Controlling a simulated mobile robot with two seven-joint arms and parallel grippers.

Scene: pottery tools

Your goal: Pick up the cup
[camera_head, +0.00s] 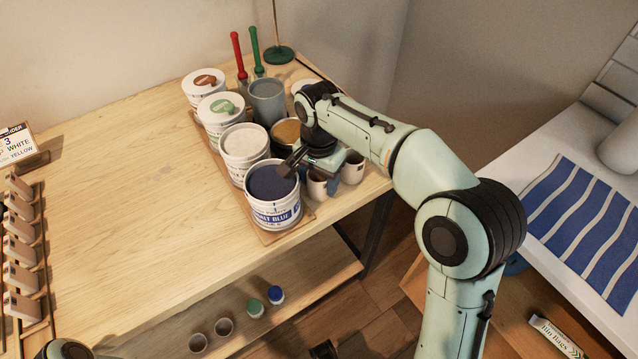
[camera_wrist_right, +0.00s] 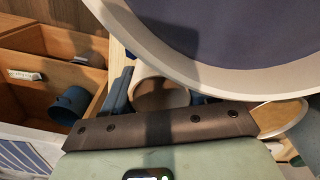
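A small white cup (camera_head: 317,187) with a brown inside stands at the right edge of the wooden board on the table, partly hidden under my right gripper. A similar second cup (camera_head: 353,169) stands just right of it. My right gripper (camera_head: 324,177) is over the first cup, its blue pads on either side. In the right wrist view a cup (camera_wrist_right: 160,92) lies between the gripper's blue pads (camera_wrist_right: 160,98), close to both; firm contact cannot be made out. The cup's lower part is hidden there. My left gripper does not show; only a bit of my left arm shows at bottom left.
The cobalt blue tub (camera_head: 274,213) stands close left of the gripper and fills the top of the right wrist view. Several paint tubs and a grey cup (camera_head: 267,101) share the board (camera_head: 213,150). The table's left middle is clear. Small pots sit on the lower shelf.

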